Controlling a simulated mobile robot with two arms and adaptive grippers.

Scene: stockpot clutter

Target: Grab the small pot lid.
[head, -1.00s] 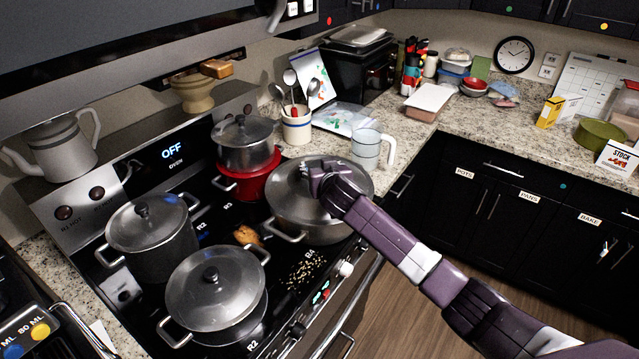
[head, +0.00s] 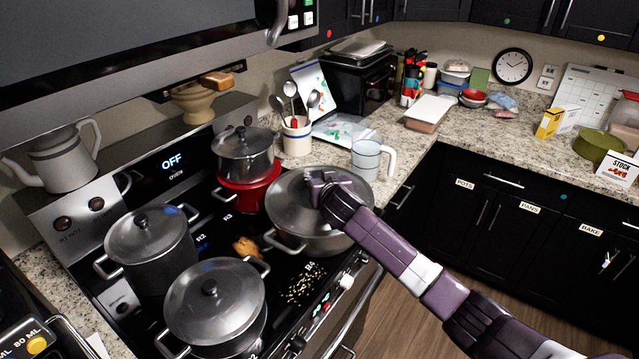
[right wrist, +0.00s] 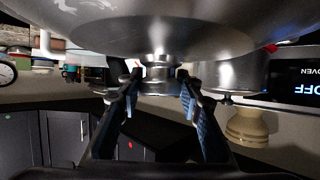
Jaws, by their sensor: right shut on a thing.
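A wide steel pot at the back right of the stove wears a domed steel lid (head: 296,204). My right gripper (head: 322,186) is at the top of this lid, shut on its knob. In the right wrist view the lid (right wrist: 150,25) fills the top, and the knob (right wrist: 160,66) sits between the two fingers (right wrist: 158,90). I cannot tell whether the lid is lifted off its rim. A smaller lidded steel pot (head: 245,165) stands on a red pot (head: 250,194) behind it. My left gripper is not in view.
Two more lidded steel pots, left (head: 150,258) and front (head: 215,315), crowd the stove. A utensil crock (head: 297,137) and a grey mug (head: 367,160) stand on the counter close behind. A kettle (head: 62,160) is at the left. Open floor lies to the right.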

